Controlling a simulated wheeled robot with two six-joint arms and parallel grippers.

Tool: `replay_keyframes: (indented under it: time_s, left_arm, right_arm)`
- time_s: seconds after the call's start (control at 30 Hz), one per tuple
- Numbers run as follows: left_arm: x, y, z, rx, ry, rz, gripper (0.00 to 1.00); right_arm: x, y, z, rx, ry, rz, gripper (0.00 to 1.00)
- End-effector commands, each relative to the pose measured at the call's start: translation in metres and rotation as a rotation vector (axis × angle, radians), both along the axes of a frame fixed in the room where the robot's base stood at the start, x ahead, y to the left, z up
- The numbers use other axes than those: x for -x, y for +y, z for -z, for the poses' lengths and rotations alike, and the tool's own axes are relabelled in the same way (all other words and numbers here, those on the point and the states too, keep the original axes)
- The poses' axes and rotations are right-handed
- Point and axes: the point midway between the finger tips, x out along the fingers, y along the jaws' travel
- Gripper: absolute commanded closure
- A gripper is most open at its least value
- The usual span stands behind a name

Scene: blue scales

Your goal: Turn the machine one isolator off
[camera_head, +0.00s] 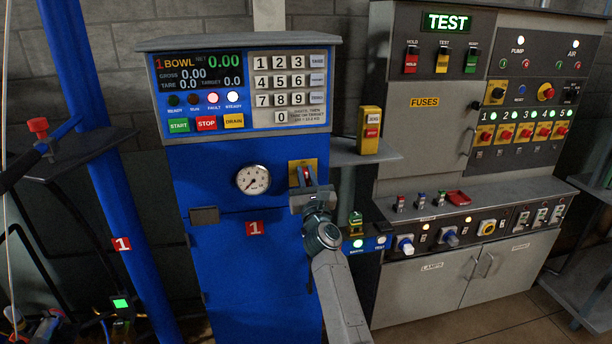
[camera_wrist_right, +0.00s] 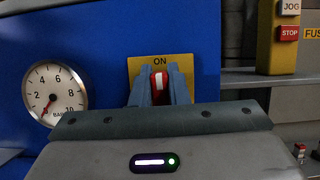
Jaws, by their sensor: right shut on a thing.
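The blue machine one (camera_head: 225,275), with a red "1" label, stands left of centre in the head view. Its isolator has a yellow plate (camera_head: 295,164), which also shows in the right wrist view (camera_wrist_right: 137,70). The plate's word ON shows above the red handle (camera_wrist_right: 158,82). The handle has a pale mark and looks upright. My right gripper (camera_head: 306,178) is at the isolator. Its fingers (camera_wrist_right: 160,88) lie on both sides of the handle and are shut on it. They hide much of the handle and the lower plate. My left gripper is not in view.
A round gauge (camera_head: 252,180) sits left of the isolator. A yellow JOG/STOP box (camera_head: 370,130) stands on a shelf to the right. The display and keypad panel (camera_head: 245,90) overhangs above. A grey test bench (camera_head: 440,190) fills the right.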

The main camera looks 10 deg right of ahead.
Motion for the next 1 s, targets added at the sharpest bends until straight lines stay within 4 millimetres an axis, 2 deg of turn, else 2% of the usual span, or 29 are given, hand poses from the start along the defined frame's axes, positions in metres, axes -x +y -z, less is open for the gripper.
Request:
replay_keyframes:
  time_s: [0.47, 1.0]
  left_arm:
    - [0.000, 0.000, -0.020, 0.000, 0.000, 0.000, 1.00]
    - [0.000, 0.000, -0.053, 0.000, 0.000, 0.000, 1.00]
  right_arm:
    - [0.000, 0.002, -0.002, 0.189, 0.003, 0.001, 1.00]
    - [0.000, 0.008, 0.001, 0.691, 0.005, -0.001, 1.00]
